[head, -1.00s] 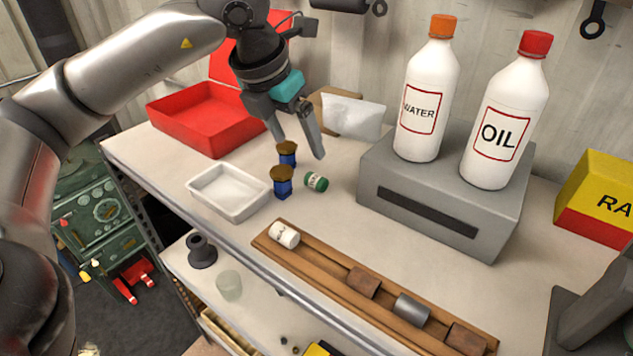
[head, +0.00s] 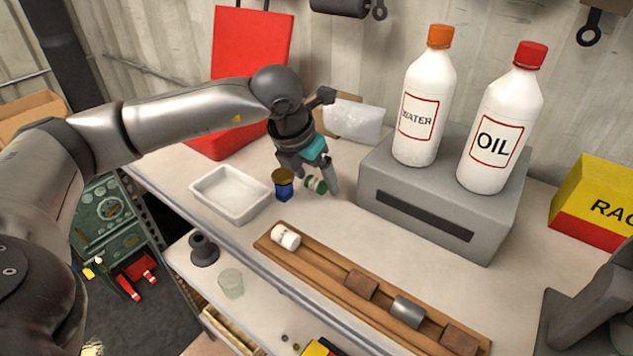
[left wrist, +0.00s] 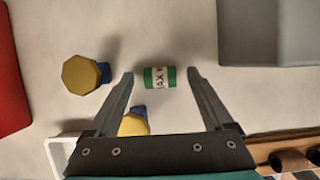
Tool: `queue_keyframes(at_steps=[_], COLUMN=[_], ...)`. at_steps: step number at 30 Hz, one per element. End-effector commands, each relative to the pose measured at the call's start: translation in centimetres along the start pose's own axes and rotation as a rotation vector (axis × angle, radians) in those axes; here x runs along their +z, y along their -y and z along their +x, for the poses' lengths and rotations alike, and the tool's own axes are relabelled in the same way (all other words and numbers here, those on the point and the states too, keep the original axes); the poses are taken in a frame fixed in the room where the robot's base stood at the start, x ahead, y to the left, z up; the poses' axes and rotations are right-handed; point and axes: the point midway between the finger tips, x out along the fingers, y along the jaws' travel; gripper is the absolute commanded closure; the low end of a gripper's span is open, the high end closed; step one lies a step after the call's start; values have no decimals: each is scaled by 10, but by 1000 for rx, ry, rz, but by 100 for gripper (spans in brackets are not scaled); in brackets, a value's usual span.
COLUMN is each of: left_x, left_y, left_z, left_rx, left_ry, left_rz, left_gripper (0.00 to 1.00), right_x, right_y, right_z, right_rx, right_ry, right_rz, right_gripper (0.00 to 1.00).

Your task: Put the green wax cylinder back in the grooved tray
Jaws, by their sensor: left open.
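The green wax cylinder (head: 316,184), with a white label, lies on its side on the bench. It also shows in the left wrist view (left wrist: 159,77), between and just beyond the fingertips. My left gripper (head: 318,188) is open and low over it, with a finger on each side; I cannot tell whether they touch it. The gripper also shows in the left wrist view (left wrist: 162,75). The grooved tray (head: 335,280) is a long wooden tray at the bench's front. My right gripper is not in view.
A blue pot with a brown-gold top (head: 283,185) stands close left of the gripper; a second (left wrist: 85,75) shows in the wrist view. A white tray (head: 230,218) is further left. A grey box (head: 430,222) bearing two bottles stands right. Bare bench lies between box and grooved tray.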

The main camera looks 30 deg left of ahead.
Motion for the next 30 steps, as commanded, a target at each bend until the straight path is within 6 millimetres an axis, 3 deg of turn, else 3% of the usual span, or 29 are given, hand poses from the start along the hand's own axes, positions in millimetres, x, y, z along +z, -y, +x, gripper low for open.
queue_keyframes(at_steps=[2,5,25,30], left_x=[0,0,0,0], left_y=[0,0,0,0], left_z=[0,0,-1,-1], left_rx=[0,0,0,0], left_ry=[0,0,0,1], left_rz=[0,0,0,0], left_gripper=[15,25,100,100], right_x=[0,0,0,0], right_y=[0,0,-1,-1], right_z=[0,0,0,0], right_rx=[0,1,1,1], right_ry=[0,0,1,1], right_rz=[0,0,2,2], right_gripper=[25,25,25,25])
